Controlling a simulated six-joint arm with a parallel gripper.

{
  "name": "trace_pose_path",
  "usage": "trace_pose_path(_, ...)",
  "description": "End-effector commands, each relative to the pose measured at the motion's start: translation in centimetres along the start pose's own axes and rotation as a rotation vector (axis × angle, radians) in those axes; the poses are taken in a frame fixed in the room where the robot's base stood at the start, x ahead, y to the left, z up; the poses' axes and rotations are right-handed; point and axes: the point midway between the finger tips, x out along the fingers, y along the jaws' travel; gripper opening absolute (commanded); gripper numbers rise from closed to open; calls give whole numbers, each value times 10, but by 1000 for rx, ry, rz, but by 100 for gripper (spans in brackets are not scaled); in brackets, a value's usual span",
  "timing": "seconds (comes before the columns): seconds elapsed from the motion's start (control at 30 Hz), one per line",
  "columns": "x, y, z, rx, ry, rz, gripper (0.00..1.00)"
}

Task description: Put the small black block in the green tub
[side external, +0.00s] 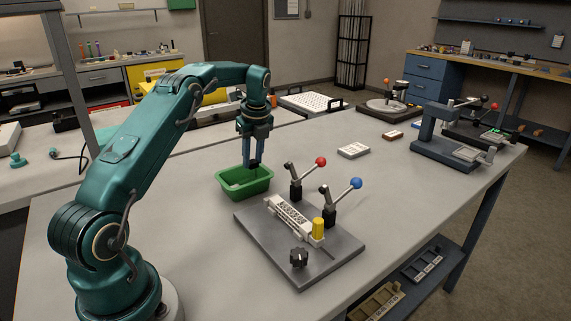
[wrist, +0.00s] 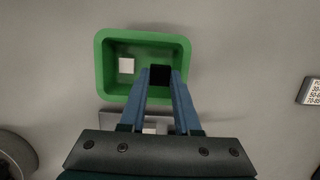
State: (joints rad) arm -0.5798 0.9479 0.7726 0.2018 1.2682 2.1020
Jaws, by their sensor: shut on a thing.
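The green tub (side external: 262,183) stands on the grey bench, left of the clamp fixture. In the wrist view the tub (wrist: 101,75) sits under my fingers, with a small white block (wrist: 126,65) inside it at the left. My gripper (side external: 254,162) points down over the tub. It is shut on the small black block (wrist: 160,74), which shows between the fingertips in the wrist view. The block appears over the tub's inside, right of the white block. I cannot tell whether it touches the tub's floor.
A grey fixture plate (side external: 325,262) lies right of the tub. It carries a lattice specimen (side external: 289,214), a yellow cylinder (side external: 318,228), a black knob (side external: 298,257), and upright clamps with red (side external: 321,162) and blue (side external: 356,183) balls. A labelled white block (side external: 353,150) lies farther back.

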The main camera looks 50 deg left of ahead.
Motion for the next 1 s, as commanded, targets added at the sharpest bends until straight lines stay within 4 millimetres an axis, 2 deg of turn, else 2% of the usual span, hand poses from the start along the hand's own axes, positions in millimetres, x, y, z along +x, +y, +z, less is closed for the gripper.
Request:
trace_pose_path(0.37, 7, 0, -1, 0, 0, 0, 0)
trace_pose_path(0.4, 7, 0, -1, 0, 0, 0, 46)
trace_pose_path(0.47, 7, 0, -1, 0, 0, 0, 66)
trace_pose_path(0.67, 7, 0, -1, 0, 0, 0, 66)
trace_pose_path(0.7, 7, 0, -1, 0, 0, 0, 70)
trace_pose_path(0.77, 7, 0, -1, 0, 0, 0, 93)
trace_pose_path(0.8, 7, 0, -1, 0, 0, 0, 96)
trace_pose_path(1.0, 7, 0, -1, 0, 0, 0, 96)
